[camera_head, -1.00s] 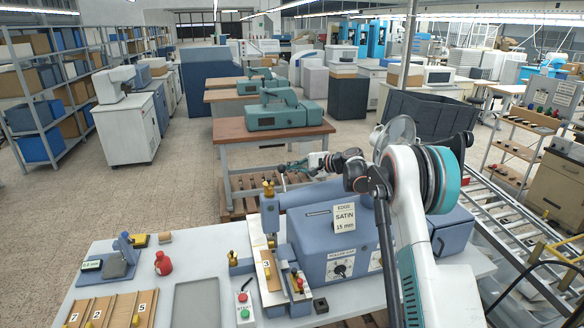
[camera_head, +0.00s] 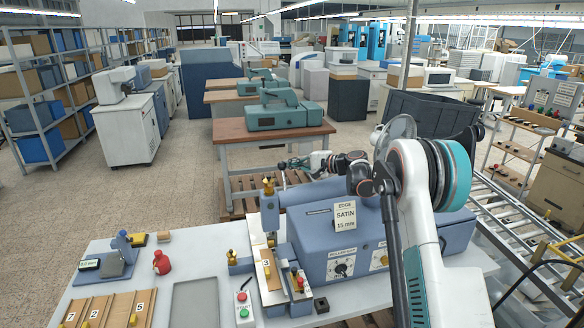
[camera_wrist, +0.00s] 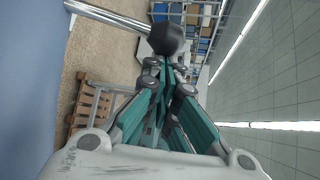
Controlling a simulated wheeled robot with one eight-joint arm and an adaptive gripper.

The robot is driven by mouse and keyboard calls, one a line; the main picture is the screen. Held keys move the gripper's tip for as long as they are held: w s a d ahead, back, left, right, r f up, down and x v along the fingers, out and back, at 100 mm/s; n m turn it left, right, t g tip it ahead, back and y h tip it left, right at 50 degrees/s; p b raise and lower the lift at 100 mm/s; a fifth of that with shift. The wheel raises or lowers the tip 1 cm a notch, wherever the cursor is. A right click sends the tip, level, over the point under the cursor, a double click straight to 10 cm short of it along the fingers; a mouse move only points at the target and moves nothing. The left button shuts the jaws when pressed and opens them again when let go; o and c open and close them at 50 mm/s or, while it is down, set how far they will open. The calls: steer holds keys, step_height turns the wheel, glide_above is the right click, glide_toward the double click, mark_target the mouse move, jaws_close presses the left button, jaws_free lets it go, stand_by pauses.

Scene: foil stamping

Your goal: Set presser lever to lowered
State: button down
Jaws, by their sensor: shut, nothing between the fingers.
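The blue stamping machine (camera_head: 335,238) stands on the bench, with an "EDGE SATIN 15 mm" card on it. The presser lever seems to be the metal rod with a black ball knob (camera_wrist: 166,38), seen in the wrist view beside a blue surface. In the head view its rod (camera_head: 284,180) is small, behind the machine's top. My gripper (camera_wrist: 165,72) is shut and empty, its fingertips close to the knob; I cannot tell whether they touch. In the head view my gripper (camera_head: 291,163) is small, reaching left above and behind the machine.
The grey bench (camera_head: 185,265) holds a control box (camera_head: 242,305) with red and green buttons, a wooden rack (camera_head: 110,308) with numbered slots, and a red weight (camera_head: 161,263). A roller conveyor (camera_head: 520,240) runs at right. A wooden table (camera_head: 265,130) stands behind.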

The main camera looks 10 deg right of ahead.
steer(key=s+n+t+y+b, duration=0.1)
steer(key=s+n+b, duration=0.1)
steer(key=b, duration=0.1)
steer(key=s+r+n+t+y+b, duration=0.1)
steer(key=s+n+y+b, duration=0.1)
steer(key=s+b, duration=0.1)
steer(key=s+n+t+y+b, duration=0.1)
steer(key=s+t+b, duration=0.1)
steer(key=b, duration=0.2)
steer(key=shift+s+r+n+b, duration=0.25)
steer(key=shift+r+n+b, duration=0.05)
steer(key=shift+n+b, duration=0.1)
steer(key=s+n+y+b, duration=0.2)
steer(key=s+b, duration=0.1)
steer(key=s+n+y+b, duration=0.1)
steer(key=n, duration=0.1)
steer(key=shift+s+f, duration=0.25)
steer(key=shift+f, duration=0.1)
